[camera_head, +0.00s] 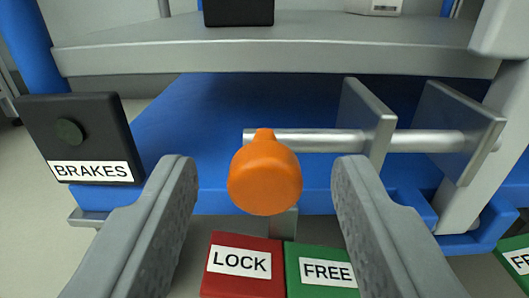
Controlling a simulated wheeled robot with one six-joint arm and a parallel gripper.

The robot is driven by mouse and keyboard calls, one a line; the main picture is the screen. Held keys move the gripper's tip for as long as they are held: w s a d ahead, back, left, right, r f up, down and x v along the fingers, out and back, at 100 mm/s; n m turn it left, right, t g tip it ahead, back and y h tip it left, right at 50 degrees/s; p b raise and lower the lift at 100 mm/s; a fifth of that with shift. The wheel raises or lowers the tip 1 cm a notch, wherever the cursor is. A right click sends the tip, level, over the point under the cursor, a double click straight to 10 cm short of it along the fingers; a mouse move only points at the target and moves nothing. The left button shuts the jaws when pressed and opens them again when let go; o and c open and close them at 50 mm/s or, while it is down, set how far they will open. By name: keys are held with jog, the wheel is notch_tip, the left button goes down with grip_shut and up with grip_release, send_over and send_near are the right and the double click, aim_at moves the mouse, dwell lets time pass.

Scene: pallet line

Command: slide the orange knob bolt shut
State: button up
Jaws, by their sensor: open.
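The orange knob (265,178) sits near the left end of a horizontal metal bolt rod (325,141). The rod runs to the right through two upright grey metal plates (366,128). My gripper (262,190) is open, with one finger to the left of the knob and the other to its right. There is a visible gap between the knob and each finger. The knob hides part of the rod behind it.
A black box labelled BRAKES (80,138) with a dark green button is at left. A red LOCK block (241,266) and a green FREE block (322,272) lie below the knob. A grey shelf (280,55) crosses above, and a blue surface (215,110) lies behind.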

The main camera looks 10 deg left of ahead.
aim_at(385, 143)
jog(key=shift+w, duration=0.1)
grip_shut()
jog(key=shift+w+d, duration=0.2)
jog(key=shift+d, duration=0.65)
jog(key=shift+w+d, duration=0.2)
jog(key=shift+d, duration=0.65)
jog(key=shift+w+d, duration=0.2)
jog(key=shift+d, duration=0.65)
grip_release()
jog(key=shift+d, duration=0.2)
